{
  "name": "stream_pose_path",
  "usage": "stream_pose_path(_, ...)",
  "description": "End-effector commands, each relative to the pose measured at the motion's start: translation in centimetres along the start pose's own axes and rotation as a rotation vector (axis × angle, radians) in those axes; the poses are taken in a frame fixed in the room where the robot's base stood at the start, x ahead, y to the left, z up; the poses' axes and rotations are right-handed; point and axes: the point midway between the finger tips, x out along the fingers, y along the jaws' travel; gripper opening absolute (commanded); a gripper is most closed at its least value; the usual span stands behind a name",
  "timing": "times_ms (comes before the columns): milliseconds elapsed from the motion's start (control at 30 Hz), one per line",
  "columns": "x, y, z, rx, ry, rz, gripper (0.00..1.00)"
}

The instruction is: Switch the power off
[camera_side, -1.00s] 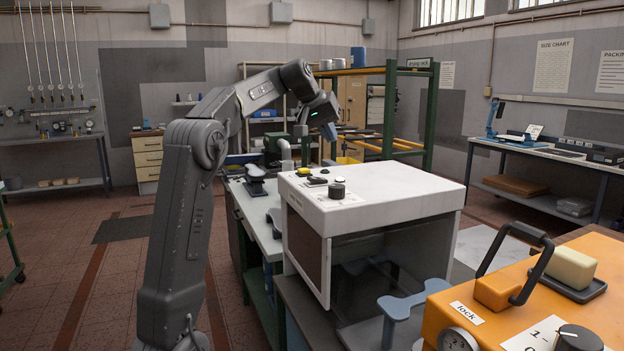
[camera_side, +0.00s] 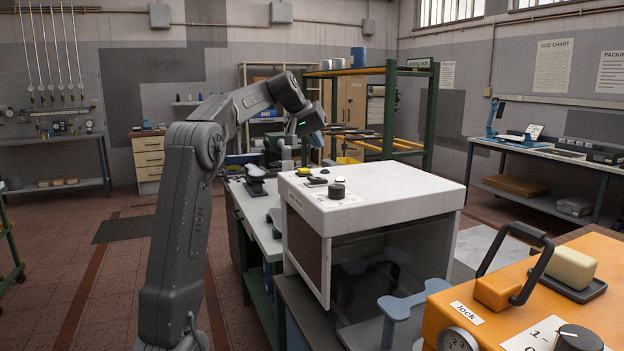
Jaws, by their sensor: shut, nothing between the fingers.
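My gripper (camera_side: 289,153) is shut and empty. It points down just beyond the back left edge of the white machine (camera_side: 410,190), apart from its controls. On that machine's top left corner are a yellow button (camera_side: 303,170), a small black switch (camera_side: 316,181) and a black-and-silver knob (camera_side: 337,189) on a white label. An orange box (camera_side: 440,318) at the lower right carries a black rotary knob (camera_side: 578,338) beside a label with 1 and 0, and a dial (camera_side: 458,340) under a "lock" label. I cannot tell which control is the power switch.
A black handle (camera_side: 530,270) and a tray with a cream block (camera_side: 571,268) stand on the orange box. A blue shoe last (camera_side: 402,305) is in front of the white machine. A green rack (camera_side: 433,120) stands behind. The white top's right side is clear.

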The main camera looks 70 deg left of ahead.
Motion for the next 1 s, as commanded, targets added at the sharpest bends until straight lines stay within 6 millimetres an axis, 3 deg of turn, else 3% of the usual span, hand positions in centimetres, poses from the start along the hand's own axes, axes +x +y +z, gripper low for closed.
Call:
stream_pose_path(400, 3.5, -2.6, 2.6, -0.001, -0.001, 0.001, 0.0)
stream_pose_path(1000, 4.1, -3.0, 3.0, 0.0, 0.001, 0.0, 0.0)
